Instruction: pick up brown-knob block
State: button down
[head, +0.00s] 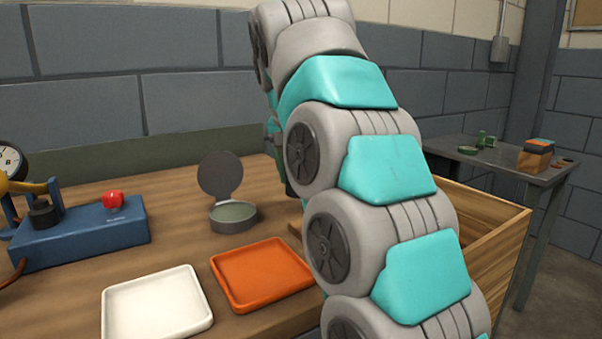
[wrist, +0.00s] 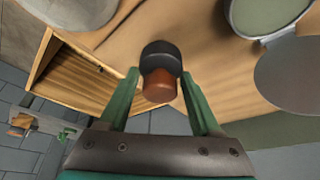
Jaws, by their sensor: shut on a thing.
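The brown-knob block (wrist: 160,85) shows in the wrist view as a brown knob with a dark, rounded black part beyond it. My gripper (wrist: 160,74) has green fingers on either side of it and is shut on it. The block's far side is hidden. How high the block is above the wooden table (head: 170,240) is hard to tell.
An open wooden box (wrist: 82,83) is left of the block in the wrist view. A round tin (head: 233,217) with raised lid, an orange tray (head: 262,274), a white tray (head: 157,304) and a blue device (head: 80,235) stand on the table. A side table (head: 500,165) is at right.

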jog(key=s+a+b, duration=0.1)
jog(key=s, duration=0.4)
jog(key=s+a+b, duration=0.1)
jog(key=s, duration=0.4)
jog(key=s+a, duration=0.1)
jog(key=s, duration=0.4)
jog(key=shift+b, duration=0.4)
